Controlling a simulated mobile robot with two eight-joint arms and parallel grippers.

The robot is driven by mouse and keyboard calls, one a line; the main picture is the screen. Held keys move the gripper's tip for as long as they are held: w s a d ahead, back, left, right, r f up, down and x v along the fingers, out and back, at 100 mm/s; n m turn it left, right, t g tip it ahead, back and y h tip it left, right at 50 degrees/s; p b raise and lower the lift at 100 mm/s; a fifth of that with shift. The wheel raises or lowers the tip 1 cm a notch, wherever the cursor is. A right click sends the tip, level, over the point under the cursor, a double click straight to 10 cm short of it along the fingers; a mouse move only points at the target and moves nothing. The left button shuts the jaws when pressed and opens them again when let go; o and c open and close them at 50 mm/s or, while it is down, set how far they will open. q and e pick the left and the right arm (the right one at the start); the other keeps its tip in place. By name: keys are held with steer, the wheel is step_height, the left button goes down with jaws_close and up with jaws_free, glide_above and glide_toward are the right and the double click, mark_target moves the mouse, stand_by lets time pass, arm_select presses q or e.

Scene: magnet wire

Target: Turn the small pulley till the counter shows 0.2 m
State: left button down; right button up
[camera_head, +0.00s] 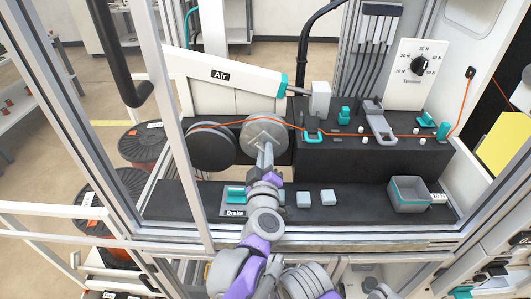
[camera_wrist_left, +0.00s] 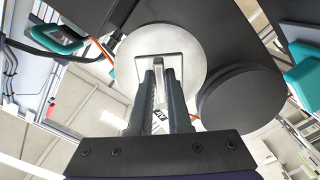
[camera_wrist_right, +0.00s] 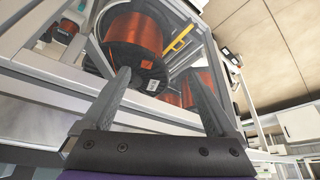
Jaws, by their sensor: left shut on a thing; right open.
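The small pulley (camera_head: 267,134) is a pale grey metal disc beside a larger dark wheel (camera_head: 211,147); the orange wire (camera_head: 372,135) runs across at their height. My left gripper (camera_head: 265,155) is in front of the pulley. In the left wrist view the pulley (camera_wrist_left: 190,42) fills the top middle, and my left gripper (camera_wrist_left: 160,72) is shut on the small bar at its centre. My right gripper (camera_wrist_right: 157,78) is open and empty, with wire spools beyond it. A dark display (camera_head: 521,238), perhaps the counter, is cut off at the right edge; its full reading cannot be told.
A white arm marked Air (camera_head: 221,75) lies above the pulley. A brake plate (camera_head: 235,208), pale blocks and a grey bin (camera_head: 409,194) stand on the dark lower ledge. Frame posts (camera_head: 168,110) stand at the left. A tension dial (camera_head: 419,66) is at back right.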

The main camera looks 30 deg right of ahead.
arm_select(q)
steer(key=shift+w+a+f+m, duration=0.1)
steer(key=shift+m, duration=1.85)
steer(key=shift+a+m, duration=0.1)
steer(key=shift+m, duration=1.85)
steer(key=shift+m, duration=0.3)
steer(key=c, duration=0.9)
jaws_free()
steer(key=shift+o, duration=0.2)
steer(key=v, duration=1.1)
steer(key=shift+w, duration=0.1)
steer(key=shift+f, duration=0.1)
